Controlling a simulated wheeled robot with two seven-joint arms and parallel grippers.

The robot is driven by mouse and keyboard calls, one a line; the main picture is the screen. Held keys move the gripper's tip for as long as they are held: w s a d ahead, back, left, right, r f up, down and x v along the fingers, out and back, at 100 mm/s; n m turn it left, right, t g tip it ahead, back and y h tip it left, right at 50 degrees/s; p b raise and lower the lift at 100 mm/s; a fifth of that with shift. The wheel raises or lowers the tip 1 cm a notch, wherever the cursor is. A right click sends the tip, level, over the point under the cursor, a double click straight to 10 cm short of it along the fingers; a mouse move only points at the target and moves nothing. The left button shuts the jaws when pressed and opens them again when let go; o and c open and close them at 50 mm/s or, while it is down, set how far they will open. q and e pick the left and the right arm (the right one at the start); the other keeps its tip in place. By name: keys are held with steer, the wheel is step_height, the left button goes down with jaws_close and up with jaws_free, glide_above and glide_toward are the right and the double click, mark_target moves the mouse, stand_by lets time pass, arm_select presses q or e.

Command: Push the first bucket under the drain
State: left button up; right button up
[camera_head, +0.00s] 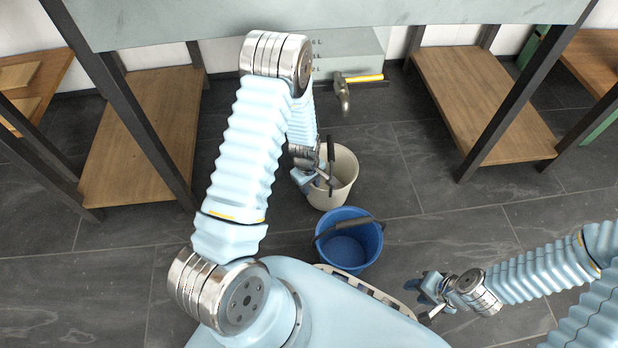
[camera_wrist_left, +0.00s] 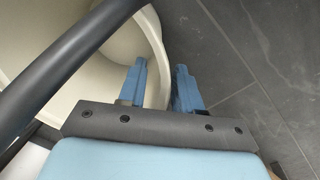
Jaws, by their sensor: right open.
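The cream bucket (camera_head: 345,180) stands on the floor in the middle of the head view, with a dark handle (camera_wrist_left: 65,70) that crosses the left wrist view. The blue bucket (camera_head: 350,247) stands in front of it, with a dark handle. My left gripper (camera_head: 312,178) is at the left side of the cream bucket. In the left wrist view its blue fingers (camera_wrist_left: 160,88) stand apart, with the cream bucket's wall between them; I cannot tell whether they grip it. My right gripper (camera_head: 428,300) is open and empty, right of the blue bucket.
Tables with low wooden shelves (camera_head: 150,130) and dark legs stand left and right (camera_head: 480,100). The tiled floor right of the buckets is clear.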

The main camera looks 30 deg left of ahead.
arm_select(q)
steer(key=shift+f, duration=1)
steer(key=shift+w, duration=0.1)
jaws_close()
